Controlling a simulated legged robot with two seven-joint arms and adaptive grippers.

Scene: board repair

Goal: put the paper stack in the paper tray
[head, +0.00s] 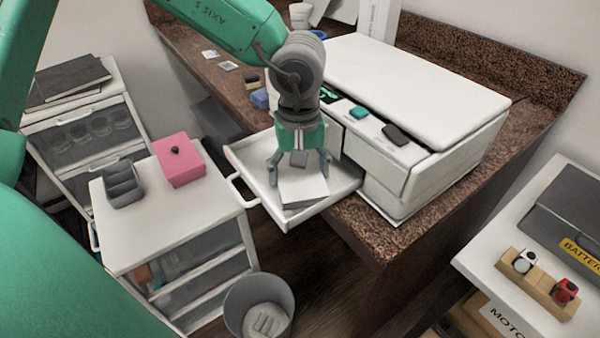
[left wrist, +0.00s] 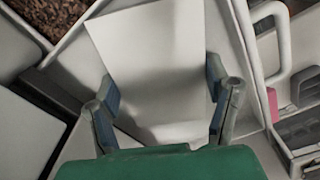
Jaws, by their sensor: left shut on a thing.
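The paper stack (head: 303,190) is a white block of sheets inside the outline of the pulled-out paper tray (head: 246,184) of the white printer. My left gripper (head: 300,164) points down into the tray, shut on the stack with one finger on each side. In the left wrist view, the stack (left wrist: 160,50) lies between the two fingers and is turned slightly against the tray wall (left wrist: 243,60). I cannot tell whether its underside touches the tray floor. My right gripper is not in view.
The white printer (head: 415,85) stands on the brown speckled counter (head: 375,235). A white drawer cabinet (head: 200,215) with a pink box (head: 179,160) and grey holder (head: 122,184) is at left. A grey bin (head: 259,303) stands below the tray. A battery case (head: 570,215) is at right.

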